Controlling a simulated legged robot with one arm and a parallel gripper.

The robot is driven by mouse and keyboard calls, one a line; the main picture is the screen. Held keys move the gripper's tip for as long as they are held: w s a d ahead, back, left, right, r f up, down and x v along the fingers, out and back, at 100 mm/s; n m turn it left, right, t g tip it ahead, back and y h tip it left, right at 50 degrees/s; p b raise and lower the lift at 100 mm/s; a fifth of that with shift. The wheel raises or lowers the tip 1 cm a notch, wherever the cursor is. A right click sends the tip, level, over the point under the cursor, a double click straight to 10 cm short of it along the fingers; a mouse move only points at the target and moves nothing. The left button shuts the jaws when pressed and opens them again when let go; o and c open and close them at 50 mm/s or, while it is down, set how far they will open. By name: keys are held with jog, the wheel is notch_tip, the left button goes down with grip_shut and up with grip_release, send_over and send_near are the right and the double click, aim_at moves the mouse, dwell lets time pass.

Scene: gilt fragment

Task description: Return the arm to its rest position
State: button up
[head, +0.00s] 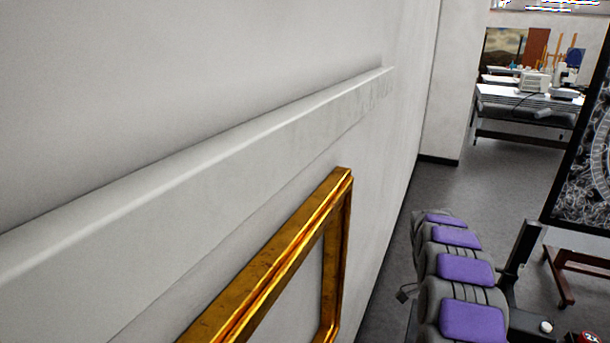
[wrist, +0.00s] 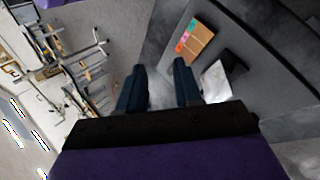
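My gripper (wrist: 159,70) shows in the wrist view as two dark blue fingers. They stand apart with a clear gap, and nothing is held between them. A blurred pale patch shows in the gap, behind the fingers. I cannot make out my gripper in the head view.
A gilt frame (head: 285,262) is at the wall (head: 190,80), below a ledge (head: 210,165). Grey floor (head: 440,188) leads to a far worktable (head: 525,96). A dark framed panel (head: 590,165) stands right. The wrist view shows a small wooden board (wrist: 196,40) and a white sheet (wrist: 215,82).

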jog(key=s+a+r+n+t+b, duration=0.35)
jog(key=s+a+r+n, duration=0.45)
jog(key=s+a, duration=0.4)
jog(key=s+a+f+n+t+b, duration=0.1)
jog(key=s+a+n+b, duration=0.1)
jog(key=s, duration=0.7)
jog(key=s+a+f+n+t+y+b, duration=0.1)
jog(key=s+a+n, duration=0.4)
jog(key=s, duration=0.5)
jog(key=shift+f+n+b, duration=0.4)
jog(key=shift+f+b, duration=0.4)
jog(key=shift+b, duration=0.25)
jog(key=shift+a+t, duration=0.1)
jog(key=shift+t, duration=0.15)
